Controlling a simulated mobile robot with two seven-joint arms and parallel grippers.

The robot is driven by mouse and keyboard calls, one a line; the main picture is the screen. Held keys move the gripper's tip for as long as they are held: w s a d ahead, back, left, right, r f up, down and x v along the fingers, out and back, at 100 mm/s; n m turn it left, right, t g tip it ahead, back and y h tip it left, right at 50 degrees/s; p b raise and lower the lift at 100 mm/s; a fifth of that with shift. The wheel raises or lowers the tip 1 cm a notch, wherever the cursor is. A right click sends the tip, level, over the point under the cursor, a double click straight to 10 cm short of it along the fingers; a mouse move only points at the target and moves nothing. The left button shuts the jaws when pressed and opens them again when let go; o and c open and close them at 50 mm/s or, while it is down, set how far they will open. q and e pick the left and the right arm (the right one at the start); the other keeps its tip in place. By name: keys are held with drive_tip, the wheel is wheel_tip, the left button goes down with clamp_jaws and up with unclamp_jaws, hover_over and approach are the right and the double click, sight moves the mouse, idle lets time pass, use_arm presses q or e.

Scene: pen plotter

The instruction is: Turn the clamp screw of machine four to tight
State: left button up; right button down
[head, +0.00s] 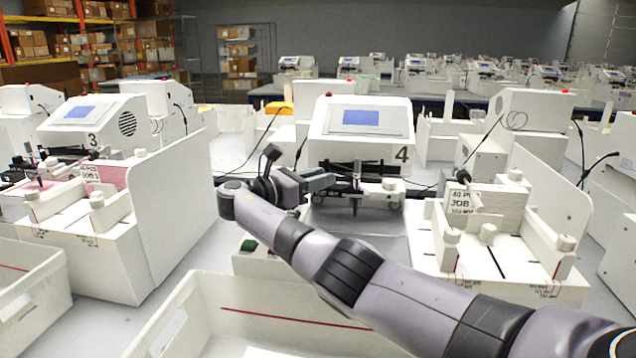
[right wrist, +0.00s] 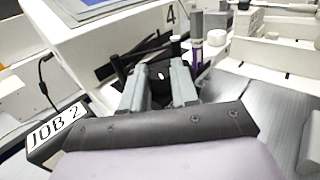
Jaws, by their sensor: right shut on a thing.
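Machine four (head: 362,145) is a white plotter with a blue screen and a black "4" on its front. It also shows in the right wrist view (right wrist: 110,35). My right gripper (head: 350,188) reaches in from the right, its fingers at the pen carriage (head: 356,200) below the front panel. In the right wrist view the right gripper (right wrist: 160,78) is shut on the clamp screw, which is mostly hidden between the fingers. I cannot tell how far the screw is turned. A purple and white pen (right wrist: 197,55) stands upright just right of the fingers. My left gripper is not in view.
A white fixture with a "40 pcs job" card (head: 459,201) stands right of machine four. Machine three (head: 93,118) and its fixture are at the left. An open white bin (head: 172,323) lies in front, below my arm. A "JOB 2" label (right wrist: 55,130) shows at left.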

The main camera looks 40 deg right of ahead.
drive_tip(key=shift+d, duration=0.1)
idle(0.4)
drive_tip(key=c, duration=0.9)
unclamp_jaws()
drive_tip(key=shift+o, duration=0.2)
drive_tip(key=a, duration=0.1)
drive_tip(key=a+b, duration=0.1)
drive_tip(key=a, duration=0.3)
drive_tip(key=shift+w+a+b, duration=0.25)
drive_tip(key=shift+w+b, duration=0.1)
drive_tip(key=shift+w, duration=0.05)
drive_tip(key=shift+w+a, duration=0.1)
drive_tip(key=shift+a, duration=0.7)
